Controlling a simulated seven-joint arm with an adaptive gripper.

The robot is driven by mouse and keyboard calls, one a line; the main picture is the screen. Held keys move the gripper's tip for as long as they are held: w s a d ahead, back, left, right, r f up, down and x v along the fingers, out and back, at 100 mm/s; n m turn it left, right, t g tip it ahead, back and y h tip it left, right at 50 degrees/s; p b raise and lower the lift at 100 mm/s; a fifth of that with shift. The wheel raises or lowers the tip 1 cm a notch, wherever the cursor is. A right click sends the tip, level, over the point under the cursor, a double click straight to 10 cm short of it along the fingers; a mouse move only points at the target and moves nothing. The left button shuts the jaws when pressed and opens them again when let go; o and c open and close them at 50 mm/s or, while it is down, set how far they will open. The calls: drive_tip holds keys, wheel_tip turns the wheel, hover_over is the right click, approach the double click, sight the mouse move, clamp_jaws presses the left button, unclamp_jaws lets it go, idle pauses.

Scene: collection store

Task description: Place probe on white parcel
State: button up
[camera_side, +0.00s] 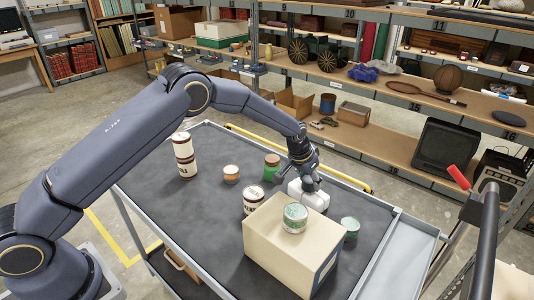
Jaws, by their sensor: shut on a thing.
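My gripper (307,180) points down over the back right part of the dark cart top. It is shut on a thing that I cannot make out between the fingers. A small white block-like thing (314,198), which looks like the white parcel, is directly at and below my fingertips. I cannot tell whether the fingers or the held thing touch it. I cannot pick out the probe; it may be hidden in the fingers.
A large cream box (282,250) with a green-labelled tin (295,217) on top stands just in front.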

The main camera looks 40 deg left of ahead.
drive_tip(key=shift+f, duration=0.1)
drive_tip(key=o, duration=1.2)
drive_tip(key=s+a+f+v, duration=0.1)
drive_tip(key=s+a+v, duration=0.1)
drive_tip(key=v, duration=1.2)
drive_tip(key=s+a+f+v, duration=0.1)
drive_tip(key=s+a+v, duration=0.1)
drive_tip(key=v, duration=1.2)
drive_tip(key=s+a, duration=0.2)
drive_tip(key=s, duration=0.6)
drive_tip(key=s+a+r+n, duration=0.1)
drive_tip(key=s+a, duration=0.1)
drive_tip(key=s, duration=0.7)
drive_tip(key=s+a+r+n+t, duration=0.1)
drive_tip(key=s+a, duration=0.1)
drive_tip(key=s, duration=0.7)
drive_tip(key=shift+y, duration=0.4)
